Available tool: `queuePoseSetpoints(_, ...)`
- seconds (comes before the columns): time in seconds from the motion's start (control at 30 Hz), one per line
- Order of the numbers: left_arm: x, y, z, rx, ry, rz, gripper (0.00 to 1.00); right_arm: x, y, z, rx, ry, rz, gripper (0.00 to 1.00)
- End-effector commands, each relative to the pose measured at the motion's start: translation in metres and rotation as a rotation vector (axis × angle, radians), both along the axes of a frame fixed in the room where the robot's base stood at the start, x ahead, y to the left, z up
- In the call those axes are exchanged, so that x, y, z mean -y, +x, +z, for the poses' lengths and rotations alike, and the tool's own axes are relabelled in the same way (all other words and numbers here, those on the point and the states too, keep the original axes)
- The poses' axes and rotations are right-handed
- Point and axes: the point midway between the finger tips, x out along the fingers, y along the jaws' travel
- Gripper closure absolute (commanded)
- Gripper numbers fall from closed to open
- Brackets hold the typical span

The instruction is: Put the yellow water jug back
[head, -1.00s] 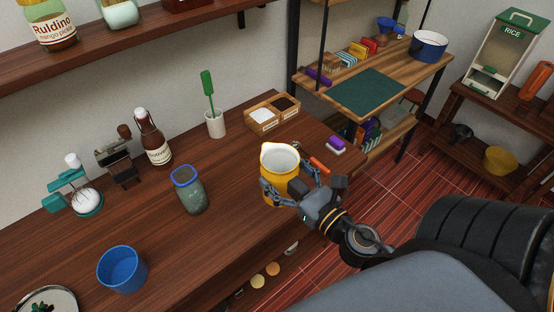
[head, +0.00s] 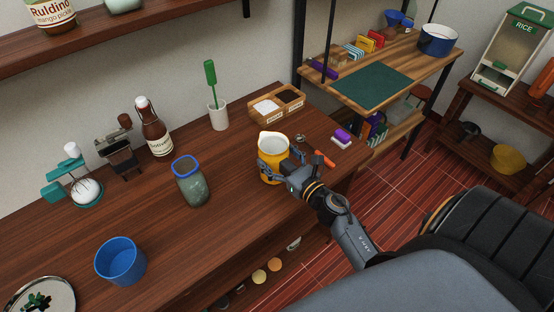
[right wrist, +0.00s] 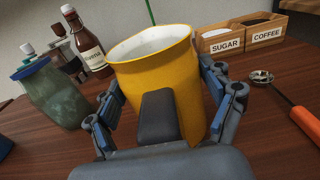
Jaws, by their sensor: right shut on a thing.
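The yellow jug (head: 272,168) has a pale inside and a spout. It is at the right part of the wooden counter, in front of the sugar and coffee box. My right gripper (head: 279,172) is shut around the jug's body from the near right side. In the right wrist view the yellow jug (right wrist: 165,65) fills the middle between the fingers (right wrist: 163,90) and looks slightly tilted. Its base is hidden by the gripper, so I cannot tell if it touches the counter. My left gripper is not in view.
An orange-handled tool (head: 324,158) lies just right of the jug. The sugar and coffee box (head: 277,107) stands behind it. A blue-rimmed jar (head: 190,182), a sauce bottle (head: 153,130) and a blue cup (head: 120,262) stand left. Counter between jar and jug is clear.

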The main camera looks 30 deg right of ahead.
Motion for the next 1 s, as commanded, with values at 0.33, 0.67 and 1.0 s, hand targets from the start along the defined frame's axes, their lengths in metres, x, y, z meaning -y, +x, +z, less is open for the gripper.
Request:
queuePoseSetpoints(0.33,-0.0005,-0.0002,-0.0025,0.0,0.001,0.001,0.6,-0.0002,0.0007,-0.004,0.006,-0.002,0.001,0.81)
queuePoseSetpoints(0.67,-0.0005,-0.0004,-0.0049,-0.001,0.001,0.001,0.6,-0.0002,0.0,-0.0074,0.003,-0.001,0.0,0.0)
queuePoseSetpoints(1.0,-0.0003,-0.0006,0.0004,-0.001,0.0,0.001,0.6,-0.0002,0.0001,-0.0024,0.003,-0.001,0.0,0.0)
